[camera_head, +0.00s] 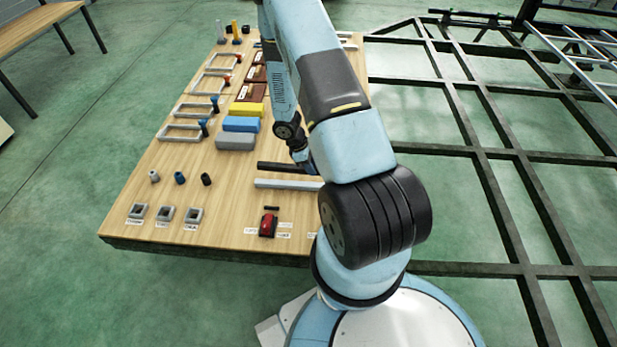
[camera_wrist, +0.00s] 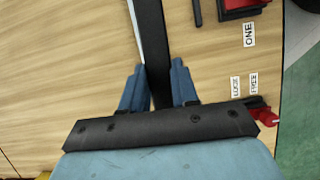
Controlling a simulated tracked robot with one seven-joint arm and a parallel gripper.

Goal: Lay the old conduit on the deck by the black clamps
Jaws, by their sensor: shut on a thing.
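My gripper (camera_wrist: 158,66) has its two blue fingers closed on a long black bar (camera_wrist: 151,30), which I take to be the old conduit. In the head view the bar (camera_head: 280,167) shows over the wooden table, its right end hidden by my arm. My gripper (camera_head: 301,156) is partly hidden there too. A pale bar (camera_head: 285,184) lies in front of the black one, and a pale strip shows along its left side in the wrist view. I cannot tell whether the black bar touches the table. No black clamps can be made out clearly.
The wooden table (camera_head: 150,210) holds a red device (camera_head: 268,224), grey square sockets (camera_head: 165,214), and yellow, blue and grey blocks (camera_head: 236,141). The dark trailer frame (camera_head: 480,154) stands at the right with open gaps. A dark bar (camera_head: 470,14) crosses its far end.

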